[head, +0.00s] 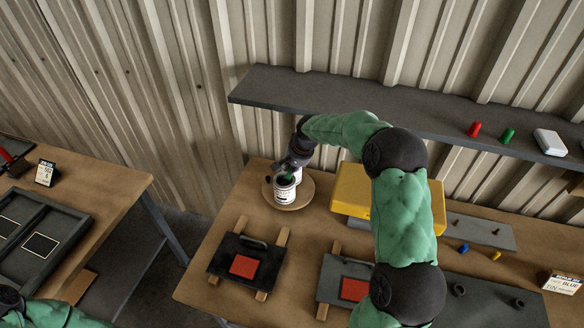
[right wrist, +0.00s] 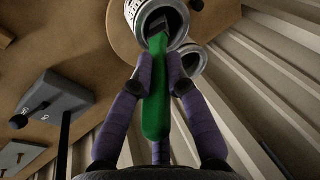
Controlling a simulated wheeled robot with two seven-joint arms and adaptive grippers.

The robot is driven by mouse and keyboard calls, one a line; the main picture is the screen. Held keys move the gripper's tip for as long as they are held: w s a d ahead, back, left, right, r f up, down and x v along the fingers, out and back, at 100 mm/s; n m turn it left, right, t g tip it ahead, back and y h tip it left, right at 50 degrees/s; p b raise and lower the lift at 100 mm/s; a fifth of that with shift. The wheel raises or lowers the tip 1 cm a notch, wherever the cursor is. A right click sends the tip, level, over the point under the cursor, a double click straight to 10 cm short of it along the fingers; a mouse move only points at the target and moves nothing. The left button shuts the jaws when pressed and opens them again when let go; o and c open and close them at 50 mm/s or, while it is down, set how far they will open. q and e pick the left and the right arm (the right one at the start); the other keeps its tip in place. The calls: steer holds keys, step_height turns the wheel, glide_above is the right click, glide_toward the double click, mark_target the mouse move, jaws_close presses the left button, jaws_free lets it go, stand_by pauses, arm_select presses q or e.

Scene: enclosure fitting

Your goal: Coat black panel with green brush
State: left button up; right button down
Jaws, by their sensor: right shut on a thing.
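My right gripper (head: 290,170) is shut on the green brush (right wrist: 156,105), seen between its purple fingers in the right wrist view. The brush head points into the mouth of a white tin (head: 285,193), which also shows in the wrist view (right wrist: 135,12); how deep it reaches I cannot tell. The tin stands on a round wooden board (head: 305,197). The black panel (head: 224,258) lies on two wooden strips left of centre, with a red square (head: 244,266) on it. A dark grey panel (head: 334,268), also with a red square, lies to its right. My left gripper is out of view.
A second tin (right wrist: 190,62) sits beside the first. A yellow box (head: 352,190) stands right of the board. A grey shelf (head: 300,90) runs along the wall above. A label card (head: 562,283) stands at the right. A gap separates the left table (head: 110,190).

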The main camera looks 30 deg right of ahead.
steer(key=shift+f+b, duration=0.3)
steer(key=shift+f, duration=0.15)
stand_by(1.3)
steer(key=shift+r+p, duration=2.05)
steer(key=shift+r, duration=1.5)
steer(key=shift+f, duration=0.1)
